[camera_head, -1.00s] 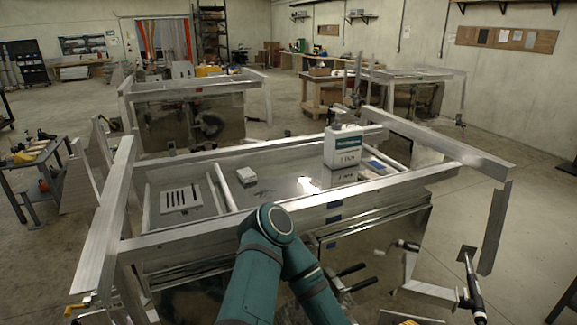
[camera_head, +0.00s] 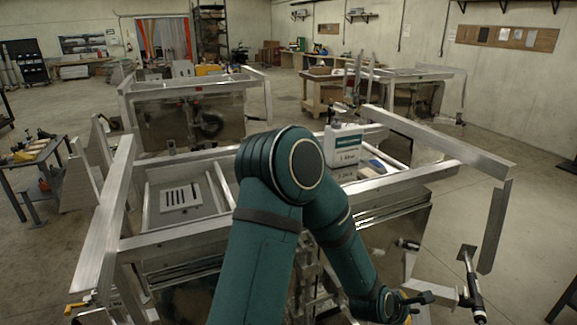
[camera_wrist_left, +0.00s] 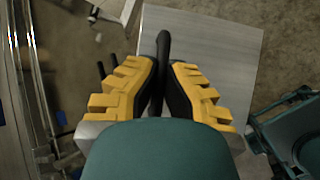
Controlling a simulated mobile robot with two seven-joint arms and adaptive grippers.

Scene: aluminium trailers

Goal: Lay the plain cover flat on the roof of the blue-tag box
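My teal arm (camera_head: 265,230) crosses the head view and reaches down to the right, its wrist end (camera_head: 382,305) low beside the near trailer. In the left wrist view my left gripper (camera_wrist_left: 163,72) has yellow fingers with black pads close on both sides of a dark bar (camera_wrist_left: 163,42), with no clear gap. A flat grey plate (camera_wrist_left: 215,48) lies behind the bar; I cannot tell whether it is the plain cover. A slotted plate (camera_head: 180,197) lies in the near trailer's bed. No blue-tag box can be made out with certainty; my arm hides much of the near trailer side. My right gripper is not in view.
Aluminium rails (camera_head: 105,225) frame the near trailer, with a long bar (camera_head: 440,145) on its right. A white labelled container (camera_head: 343,146) stands in the bed. A tool cart (camera_head: 35,160) is at left. Open concrete floor (camera_head: 535,225) lies at right.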

